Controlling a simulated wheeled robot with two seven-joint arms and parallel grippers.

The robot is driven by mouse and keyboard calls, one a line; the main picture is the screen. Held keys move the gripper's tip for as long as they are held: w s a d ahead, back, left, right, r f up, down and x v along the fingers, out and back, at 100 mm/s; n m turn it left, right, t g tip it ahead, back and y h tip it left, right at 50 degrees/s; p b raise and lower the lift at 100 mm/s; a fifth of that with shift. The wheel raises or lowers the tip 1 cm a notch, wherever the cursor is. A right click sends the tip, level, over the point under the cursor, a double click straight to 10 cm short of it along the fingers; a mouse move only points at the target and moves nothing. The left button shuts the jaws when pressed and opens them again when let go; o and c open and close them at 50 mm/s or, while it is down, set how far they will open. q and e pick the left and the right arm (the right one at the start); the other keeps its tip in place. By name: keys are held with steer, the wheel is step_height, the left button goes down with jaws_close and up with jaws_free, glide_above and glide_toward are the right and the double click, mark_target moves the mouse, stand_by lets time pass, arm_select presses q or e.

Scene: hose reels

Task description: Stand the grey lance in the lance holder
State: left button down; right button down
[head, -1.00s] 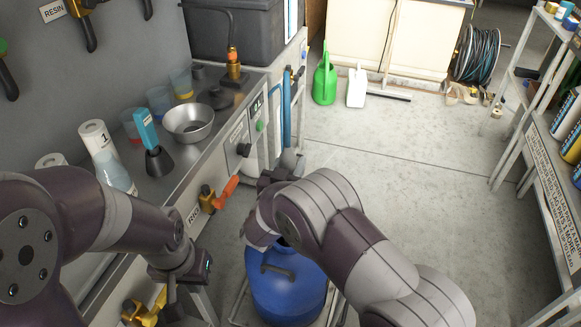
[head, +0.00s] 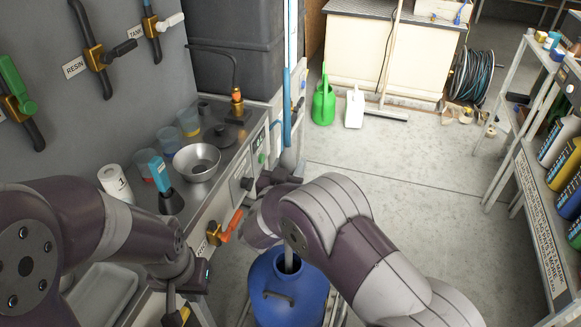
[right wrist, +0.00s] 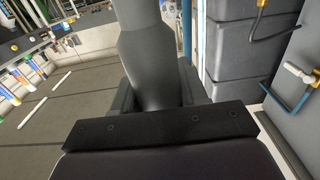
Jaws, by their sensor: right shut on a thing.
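The grey lance (head: 289,158) is upright in my right gripper (head: 277,182), beside the bench front in the head view. A grey tube below my right arm runs into the dark mouth of the blue drum (head: 288,297); it looks like the lance's lower part. In the right wrist view the lance (right wrist: 150,60) is a thick grey cylinder between the fingers of my right gripper (right wrist: 158,100). My left gripper (head: 172,305) hangs at the lower left, clear of the lance; its fingers are largely hidden. I cannot make out the lance holder.
The bench (head: 222,185) carries a metal bowl (head: 196,162), beakers and a paper roll. An orange-handled valve (head: 230,228) sticks out near my right arm. A blue upright tube (head: 287,90) shows behind the lance. The floor (head: 400,185) to the right is clear up to the shelf.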

step_height(320, 180, up, 15)
steer(key=p, duration=1.1)
steer(key=shift+r, duration=0.15)
steer(key=shift+d, duration=0.1)
